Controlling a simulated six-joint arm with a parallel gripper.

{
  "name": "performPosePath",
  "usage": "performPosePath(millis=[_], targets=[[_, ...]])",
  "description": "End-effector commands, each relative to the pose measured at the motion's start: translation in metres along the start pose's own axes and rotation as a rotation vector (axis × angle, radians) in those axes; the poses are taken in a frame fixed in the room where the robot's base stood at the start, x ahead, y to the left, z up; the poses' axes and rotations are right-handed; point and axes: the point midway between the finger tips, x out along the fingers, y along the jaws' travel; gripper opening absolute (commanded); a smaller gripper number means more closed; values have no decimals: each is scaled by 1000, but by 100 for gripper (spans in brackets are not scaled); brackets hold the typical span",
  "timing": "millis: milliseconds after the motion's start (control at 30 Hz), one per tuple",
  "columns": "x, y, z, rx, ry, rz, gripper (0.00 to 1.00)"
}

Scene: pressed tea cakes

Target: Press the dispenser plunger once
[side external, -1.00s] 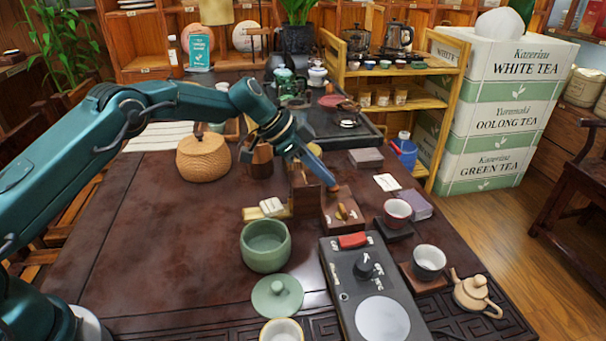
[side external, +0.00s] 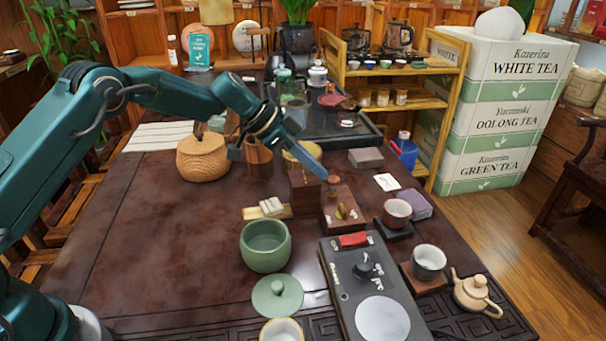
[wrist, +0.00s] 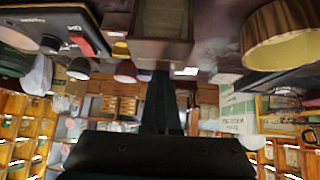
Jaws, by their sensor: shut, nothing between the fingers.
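The dispenser is a dark brown wooden piece in the side view, with a tall block (side external: 304,198) and a lower base (side external: 336,222) bearing a small yellow-brown piece (side external: 341,211). A small round brown knob (side external: 333,180), which looks like the plunger, shows at its upper right. My gripper (side external: 324,174) is shut and empty, slanting down from the left with its tip just beside the knob. I cannot tell whether they touch. In the wrist view my dark gripper (wrist: 160,78) points at a brown wooden box (wrist: 160,50), probably the dispenser; the knob is not clear there.
A black burner (side external: 345,275) with a red switch stands in front. A green bowl (side external: 265,246) and its lid (side external: 277,295) are to the left of it. A red cup (side external: 397,212) and a grey cup (side external: 428,262) stand right. The table's left middle is clear.

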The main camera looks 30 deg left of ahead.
Motion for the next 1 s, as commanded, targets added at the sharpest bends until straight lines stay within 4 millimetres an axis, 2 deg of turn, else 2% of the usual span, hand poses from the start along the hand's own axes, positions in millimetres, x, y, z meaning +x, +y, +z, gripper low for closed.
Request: performPosePath(millis=[33, 300, 500, 667, 1000], targets=[[-7, -3, 31, 37, -90, 4, 0], [-46, -2, 14, 15, -41, -1, 0], [-67, -1, 4, 4, -12, -2, 0], [-74, 0, 1, 0, -3, -1, 0], [-74, 0, 0, 0, -1, -1, 0]])
